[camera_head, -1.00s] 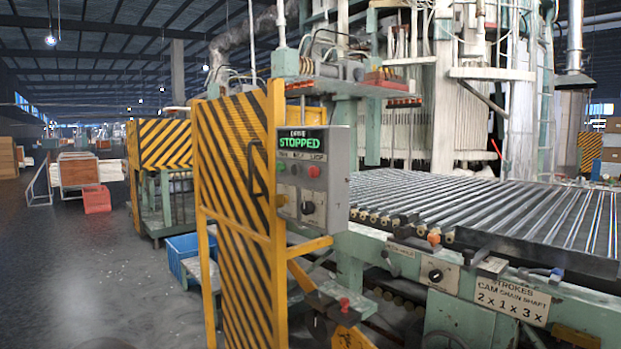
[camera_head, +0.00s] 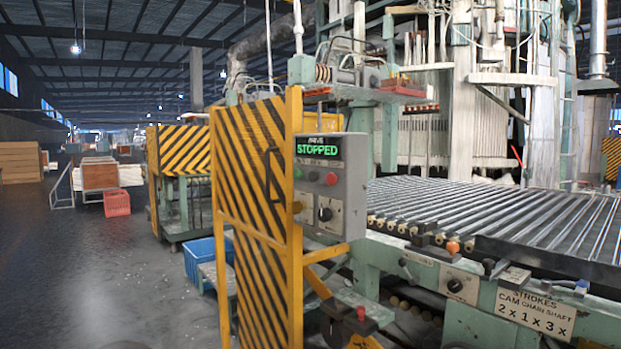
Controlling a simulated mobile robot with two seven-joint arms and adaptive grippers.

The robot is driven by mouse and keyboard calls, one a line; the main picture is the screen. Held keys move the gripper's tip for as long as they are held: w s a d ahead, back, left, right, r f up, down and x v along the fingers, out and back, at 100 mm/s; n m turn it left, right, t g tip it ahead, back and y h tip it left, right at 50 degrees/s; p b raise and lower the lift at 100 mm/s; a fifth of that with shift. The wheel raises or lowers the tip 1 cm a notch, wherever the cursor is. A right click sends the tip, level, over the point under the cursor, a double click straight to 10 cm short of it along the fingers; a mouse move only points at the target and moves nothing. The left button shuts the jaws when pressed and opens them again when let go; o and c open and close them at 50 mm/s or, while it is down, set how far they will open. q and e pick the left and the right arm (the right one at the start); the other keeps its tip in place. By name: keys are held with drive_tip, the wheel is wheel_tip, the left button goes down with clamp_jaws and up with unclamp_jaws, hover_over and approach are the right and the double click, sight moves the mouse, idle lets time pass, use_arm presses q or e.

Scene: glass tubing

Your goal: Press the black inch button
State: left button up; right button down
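The grey control panel (camera_head: 353,190) stands at the middle of the head view, fixed beside a yellow and black striped guard. Its display (camera_head: 318,148) reads STOPPED in green letters. Below the display is a row of small buttons: a green one (camera_head: 298,173) at left, a dark one that appears to be the black inch button (camera_head: 313,176) in the middle, and a red one (camera_head: 331,179) at right. A black rotary knob (camera_head: 325,214) sits lower on the panel. Neither of my grippers shows in the head view.
The striped guard (camera_head: 255,200) with its handle stands left of the panel. A roller bed (camera_head: 490,215) with glass tubes extends to the right. A blue crate (camera_head: 205,258) is on the floor behind the guard. Open floor (camera_head: 110,270) lies to the left.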

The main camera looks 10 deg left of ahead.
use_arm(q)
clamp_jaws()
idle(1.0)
